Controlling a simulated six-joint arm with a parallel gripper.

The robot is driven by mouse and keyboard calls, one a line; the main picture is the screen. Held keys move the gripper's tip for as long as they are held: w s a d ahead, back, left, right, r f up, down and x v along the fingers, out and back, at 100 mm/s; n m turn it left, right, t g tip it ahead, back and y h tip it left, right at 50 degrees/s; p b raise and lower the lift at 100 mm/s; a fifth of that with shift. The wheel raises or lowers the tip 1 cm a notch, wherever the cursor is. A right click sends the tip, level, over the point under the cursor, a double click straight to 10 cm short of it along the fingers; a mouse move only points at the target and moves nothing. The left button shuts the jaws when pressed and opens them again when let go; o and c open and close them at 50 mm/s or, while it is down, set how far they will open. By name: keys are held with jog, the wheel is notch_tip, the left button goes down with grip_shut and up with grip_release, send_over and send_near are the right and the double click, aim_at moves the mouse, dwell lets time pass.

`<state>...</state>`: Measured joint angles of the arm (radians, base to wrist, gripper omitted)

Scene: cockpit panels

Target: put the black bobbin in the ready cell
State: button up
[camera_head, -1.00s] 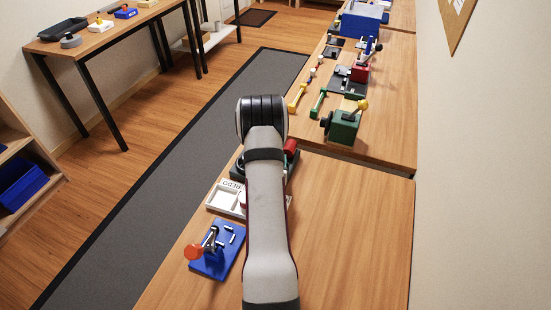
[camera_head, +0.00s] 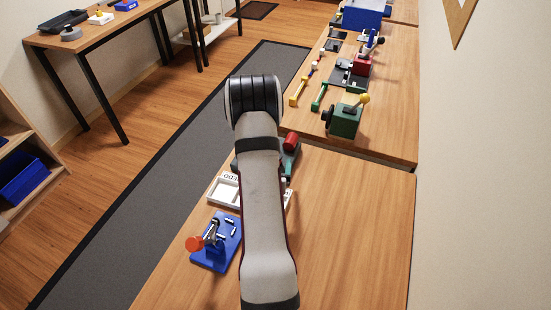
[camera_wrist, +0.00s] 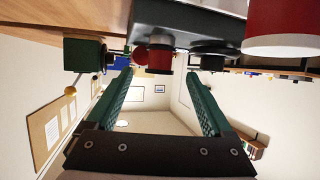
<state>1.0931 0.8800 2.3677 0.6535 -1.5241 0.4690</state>
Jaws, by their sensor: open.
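My gripper (camera_wrist: 159,74) is open in the wrist view, its two green fingers apart with nothing between them. That view appears upside down, with the bench along its top. A black round piece (camera_wrist: 213,47) shows just beyond the right fingertip; I cannot tell whether it is the black bobbin. A red cylinder with dark ends (camera_wrist: 160,56) shows beyond the gap between the fingertips. In the head view my arm hides the gripper and part of a white tray (camera_head: 225,190) with compartments. Its lettering is too small to tell which cell is the ready one.
A red and white cylinder (camera_wrist: 282,35) is close at the wrist view's upper right. A blue fixture (camera_head: 217,243) stands on the near bench, left of my arm. A green box with a yellow knob (camera_head: 345,119) stands on the farther bench. The near bench's right side is clear.

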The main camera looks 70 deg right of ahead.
jog(key=w+r+n+y, duration=0.1)
jog(key=w+d+r+n+t+y, duration=0.1)
jog(key=r+n, duration=0.1)
jog(key=shift+r, duration=0.1)
notch_tip(320, 180, up, 10)
jog(key=s+a+m+g+y, duration=0.3)
jog(key=y, duration=0.4)
jog(key=x, duration=1.5)
jog(key=shift+w+d, duration=0.15)
jog(key=shift+d, duration=0.4)
grip_shut()
